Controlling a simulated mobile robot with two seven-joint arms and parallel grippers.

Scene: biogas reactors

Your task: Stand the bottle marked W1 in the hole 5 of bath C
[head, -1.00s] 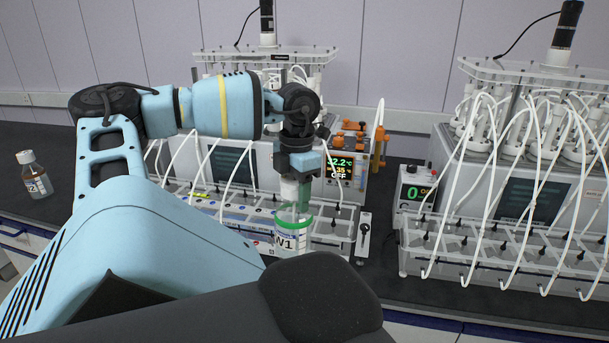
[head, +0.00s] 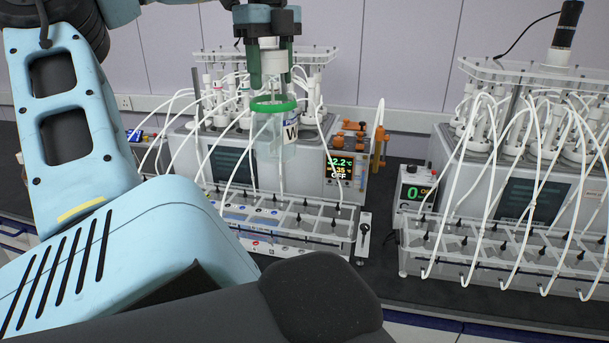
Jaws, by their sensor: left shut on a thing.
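The W1 bottle (head: 274,138) is clear glass with a green ring and a white label, of which only the W shows now. My left gripper (head: 270,75) is shut on the bottle's top and holds it upright in the air, in front of the left reactor unit. The left bath (head: 262,128) stands behind the bottle, with several bottles and white tubes in its top. I cannot read which bath is C or which hole is 5. My right gripper is not in view.
A clear rack with tubes (head: 290,215) stands before the left unit. A second reactor unit (head: 535,195) with looping white tubes stands at the right. A controller (head: 345,165) reads 2.2 and OFF. Dark bench shows between the units.

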